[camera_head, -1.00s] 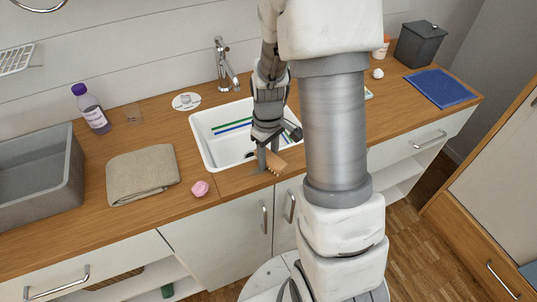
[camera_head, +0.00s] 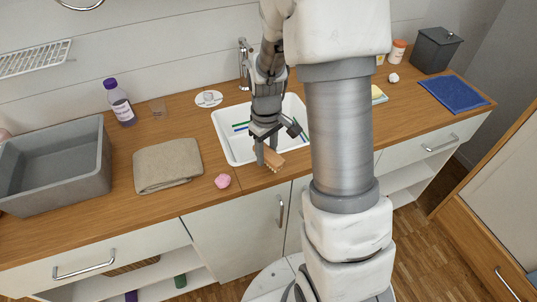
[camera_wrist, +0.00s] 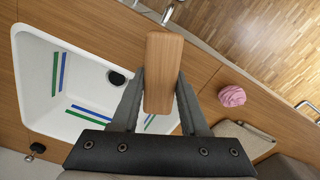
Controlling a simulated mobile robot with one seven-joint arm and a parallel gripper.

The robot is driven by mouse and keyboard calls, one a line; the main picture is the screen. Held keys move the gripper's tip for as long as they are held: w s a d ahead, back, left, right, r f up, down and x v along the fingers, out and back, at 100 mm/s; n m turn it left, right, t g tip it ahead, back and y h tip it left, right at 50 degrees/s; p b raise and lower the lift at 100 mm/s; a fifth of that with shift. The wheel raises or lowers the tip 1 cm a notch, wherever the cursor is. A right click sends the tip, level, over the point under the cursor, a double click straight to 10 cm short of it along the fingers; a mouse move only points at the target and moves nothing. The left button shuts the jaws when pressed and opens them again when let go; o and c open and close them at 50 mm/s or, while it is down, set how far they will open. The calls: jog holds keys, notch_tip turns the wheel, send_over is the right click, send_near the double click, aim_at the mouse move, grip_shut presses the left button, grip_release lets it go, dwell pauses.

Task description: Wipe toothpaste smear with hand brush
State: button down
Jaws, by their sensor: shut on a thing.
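My gripper (camera_head: 265,153) is shut on a wooden hand brush (camera_head: 273,158), above the front rim of the white sink (camera_head: 226,138). In the wrist view the brush's plain wooden back (camera_wrist: 163,70) shows between the fingers, and its bristles are hidden there. In the head view pale bristles show under it. Green streaks (camera_wrist: 54,75) and blue streaks (camera_wrist: 62,72) lie inside the sink basin (camera_wrist: 35,60), with more streaks nearer the gripper, partly covered by it. I cannot tell which marks are toothpaste. The brush looks apart from the basin.
A pink ball-like lump (camera_head: 222,181) and a folded beige towel (camera_head: 167,166) lie left of the sink. A grey bin (camera_head: 55,190) and a purple-capped bottle (camera_head: 120,105) stand farther left. The faucet (camera_head: 244,65) rises behind the sink. A blue mat (camera_head: 455,94) lies at far right.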

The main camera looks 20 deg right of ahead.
jog(key=shift+r+p, duration=1.55)
jog(key=shift+r, duration=0.9)
